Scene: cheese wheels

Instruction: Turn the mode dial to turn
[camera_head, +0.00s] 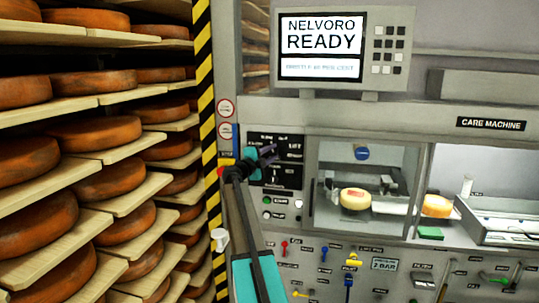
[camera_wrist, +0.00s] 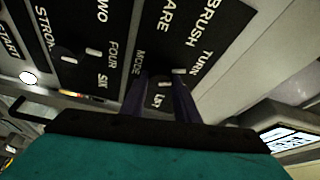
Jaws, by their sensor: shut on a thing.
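The mode dial (camera_wrist: 160,80) is on a black control panel, seen at a slant in the wrist view. The words MODE, CARE, BRUSH, TURN and LIFT are printed around it. A short white mark shows close to TURN; I cannot tell exactly which word the dial points at. My gripper (camera_wrist: 160,103) has its purple fingers on either side of the dial and is shut on it. In the head view my gripper (camera_head: 267,155) is at the black panel (camera_head: 285,183) and covers the dial.
The screen (camera_head: 321,45) above reads NELVORO READY. A cheese wheel (camera_head: 355,198) sits behind the machine's window to the right. Shelves of cheese wheels (camera_head: 100,134) stand at left, past a yellow-black striped post (camera_head: 206,100). Small coloured levers (camera_head: 284,246) are below.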

